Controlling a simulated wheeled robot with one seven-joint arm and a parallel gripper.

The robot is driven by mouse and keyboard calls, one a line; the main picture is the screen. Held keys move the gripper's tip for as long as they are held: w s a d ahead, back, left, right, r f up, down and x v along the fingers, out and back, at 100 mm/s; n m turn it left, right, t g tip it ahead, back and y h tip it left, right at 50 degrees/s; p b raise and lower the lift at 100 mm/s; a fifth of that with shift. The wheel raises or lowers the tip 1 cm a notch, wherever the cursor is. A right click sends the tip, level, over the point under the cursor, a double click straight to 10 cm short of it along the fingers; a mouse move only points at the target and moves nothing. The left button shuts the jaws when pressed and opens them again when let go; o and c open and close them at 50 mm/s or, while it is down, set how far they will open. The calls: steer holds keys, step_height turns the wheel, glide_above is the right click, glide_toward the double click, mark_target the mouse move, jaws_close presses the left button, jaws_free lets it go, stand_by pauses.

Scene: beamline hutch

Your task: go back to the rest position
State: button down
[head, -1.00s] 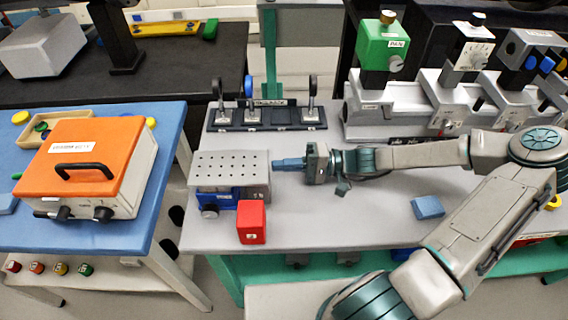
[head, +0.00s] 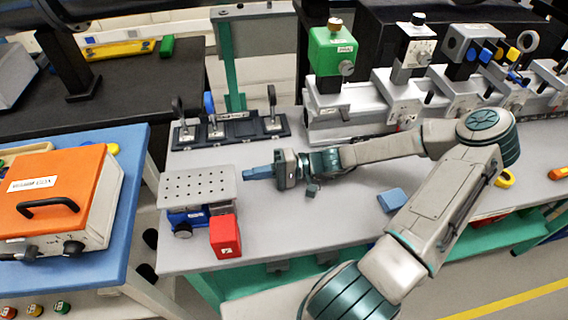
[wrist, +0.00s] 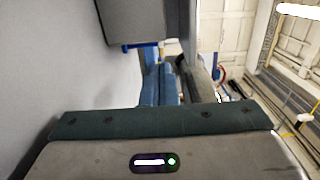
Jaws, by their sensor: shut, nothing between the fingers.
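My gripper (head: 262,172) reaches left over the light grey table in the head view, with its blue fingers together and nothing between them. Its fingertips are a short gap from the right edge of the perforated grey plate (head: 197,187). In the wrist view the blue fingers (wrist: 158,86) show beyond the dark gripper housing, with the underside of a grey block above them. My arm runs from the gripper to the right and then bends back toward the bottom of the head view.
A red cube (head: 225,236) stands in front of the plate's stage. A blue block (head: 392,199) lies right of the gripper. A black rack with upright holders (head: 228,130) stands behind. The optics rail with a green unit (head: 332,50) is at the back. An orange-lidded case (head: 55,190) sits on the left table.

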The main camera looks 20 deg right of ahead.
steer(key=d+b, duration=0.1)
steer(key=d, duration=0.9)
steer(key=shift+s+d, duration=0.2)
steer(key=shift+r, duration=0.1)
